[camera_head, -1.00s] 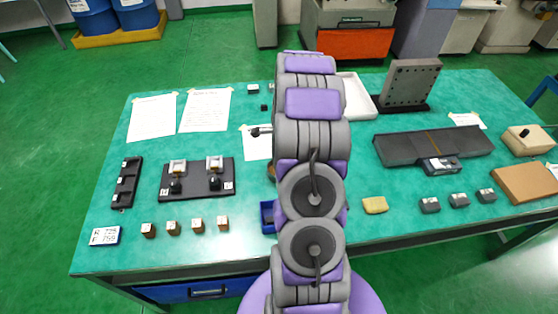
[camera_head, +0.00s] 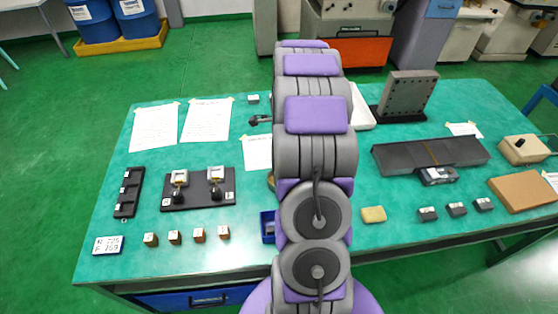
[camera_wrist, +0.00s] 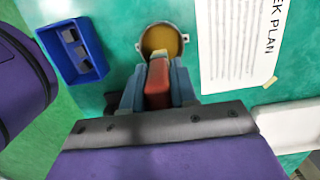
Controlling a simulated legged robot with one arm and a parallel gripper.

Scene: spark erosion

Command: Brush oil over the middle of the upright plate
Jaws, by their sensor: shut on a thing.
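The dark grey upright plate (camera_head: 408,98), with several holes, stands on a dark base at the back right of the table in the head view. In the wrist view my gripper (camera_wrist: 157,76) is shut on a red-handled brush (camera_wrist: 158,88). The brush's far end reaches over the near rim of a round dish (camera_wrist: 144,42) holding amber oil; whether it touches the oil is unclear. In the head view the dish (camera_head: 271,183) peeks out beside my arm, which hides my gripper and the brush. The plate is well to the right of the dish.
A blue bin (camera_wrist: 96,33) with dark pieces stands left of the dish. A printed sheet (camera_wrist: 238,45) lies to its right. A white tray (camera_head: 362,108) stands between my arm and the plate. A long dark slab (camera_head: 405,155) lies in front of the plate.

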